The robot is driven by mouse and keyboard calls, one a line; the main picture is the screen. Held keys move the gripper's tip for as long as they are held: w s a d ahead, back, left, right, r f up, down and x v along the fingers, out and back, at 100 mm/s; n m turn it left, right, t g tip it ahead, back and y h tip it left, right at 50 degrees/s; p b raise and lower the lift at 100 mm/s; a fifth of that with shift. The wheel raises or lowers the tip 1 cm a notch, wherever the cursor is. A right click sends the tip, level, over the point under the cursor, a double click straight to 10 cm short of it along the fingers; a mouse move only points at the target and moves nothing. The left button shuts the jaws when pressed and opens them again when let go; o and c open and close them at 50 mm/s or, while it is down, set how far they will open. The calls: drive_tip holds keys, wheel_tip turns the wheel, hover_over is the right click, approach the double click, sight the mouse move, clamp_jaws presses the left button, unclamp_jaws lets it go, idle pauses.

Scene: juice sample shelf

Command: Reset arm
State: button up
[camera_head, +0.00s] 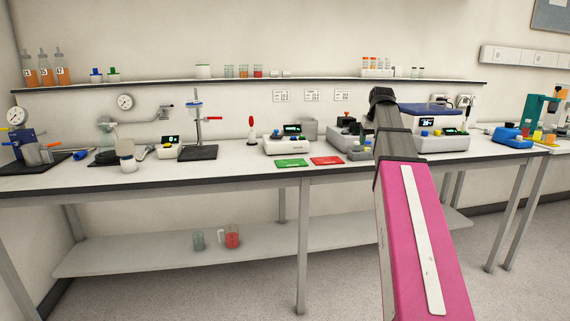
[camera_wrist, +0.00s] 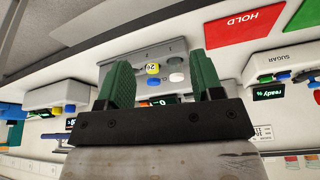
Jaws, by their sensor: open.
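My gripper (camera_wrist: 160,85) shows in the wrist view with its two green fingers spread wide apart and nothing between them. Beyond the fingers is a grey device (camera_wrist: 180,55) with a yellow knob and white and blue buttons. In the head view my arm reaches from the lower right toward the bench, and its dark end (camera_head: 381,97) is above the bench. The fingers cannot be made out in the head view.
The long bench (camera_head: 230,180) carries several lab devices. A green card (camera_head: 292,163) and a red card (camera_head: 327,160) lie near its front edge. A wall shelf (camera_head: 160,86) holds orange bottles (camera_head: 46,70) and beakers. A lower shelf (camera_head: 150,255) holds a red jug (camera_head: 232,237).

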drive_tip(key=s+a+f+g, duration=0.1)
drive_tip(key=s+a+f, duration=0.2)
drive_tip(key=f, duration=0.6)
drive_tip(key=s+a+f, duration=0.2)
drive_tip(key=f, duration=0.7)
drive_tip(key=s+a+f+g, duration=0.1)
drive_tip(key=s+a+f, duration=0.2)
drive_tip(key=f, duration=0.6)
drive_tip(key=s+a+f+g, duration=0.1)
drive_tip(key=s+a+f, duration=0.1)
drive_tip(key=s+f, duration=0.5)
drive_tip(key=s+a+f+g, duration=0.1)
drive_tip(key=s+a+f, duration=0.2)
drive_tip(key=s+f, duration=0.5)
wheel_tip(320, 180, down, 4)
drive_tip(key=shift+s+a, duration=0.25)
drive_tip(key=shift+a, duration=0.1)
drive_tip(key=c, duration=0.3)
drive_tip(key=shift+w, duration=0.15)
